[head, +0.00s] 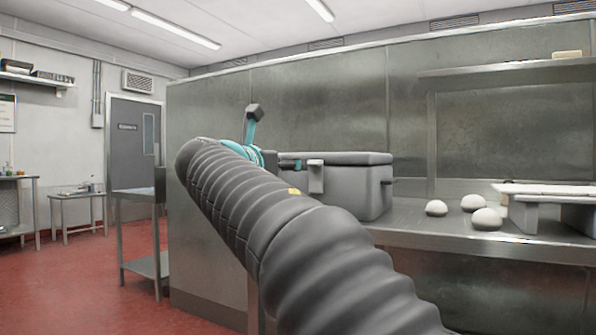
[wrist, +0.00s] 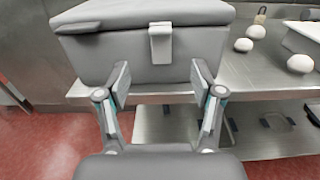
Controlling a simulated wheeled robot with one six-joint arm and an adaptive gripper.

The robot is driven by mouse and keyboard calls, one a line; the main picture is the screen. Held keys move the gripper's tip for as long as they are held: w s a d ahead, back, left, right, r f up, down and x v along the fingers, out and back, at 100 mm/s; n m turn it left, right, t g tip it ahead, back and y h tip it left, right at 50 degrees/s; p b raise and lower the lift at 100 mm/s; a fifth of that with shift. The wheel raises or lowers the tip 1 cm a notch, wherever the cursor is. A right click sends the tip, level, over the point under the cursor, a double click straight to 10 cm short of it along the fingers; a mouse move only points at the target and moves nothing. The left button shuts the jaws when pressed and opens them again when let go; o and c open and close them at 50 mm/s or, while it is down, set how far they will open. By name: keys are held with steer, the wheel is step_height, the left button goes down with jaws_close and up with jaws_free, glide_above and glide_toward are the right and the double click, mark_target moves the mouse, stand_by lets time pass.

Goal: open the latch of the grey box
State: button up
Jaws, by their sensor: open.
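The grey box (wrist: 205,55) has its lid down and stands on the steel counter. Its pale latch (wrist: 160,44) is on the front face, at the lid seam, in the upper middle of the wrist view. In the head view the box (head: 358,190) is partly hidden by my arm, and the latch (head: 316,177) shows at its left side. My gripper (wrist: 158,84) is open and empty in the wrist view, its two fingers spread below the latch and in front of the box.
Several white rounded lumps (head: 487,219) lie on the counter (head: 410,215) right of the box. A white board on grey supports (head: 545,190) stands farther right. A shelf (head: 510,67) runs above. Red floor (head: 75,270) is open at left, beside a small steel table (head: 138,192).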

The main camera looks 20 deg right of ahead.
mark_target(311, 163)
steer(key=x, duration=1.3)
steer(key=shift+w+d+r, duration=0.1)
steer(key=shift+w+d, duration=0.1)
steer(key=shift+d, duration=0.1)
jaws_close()
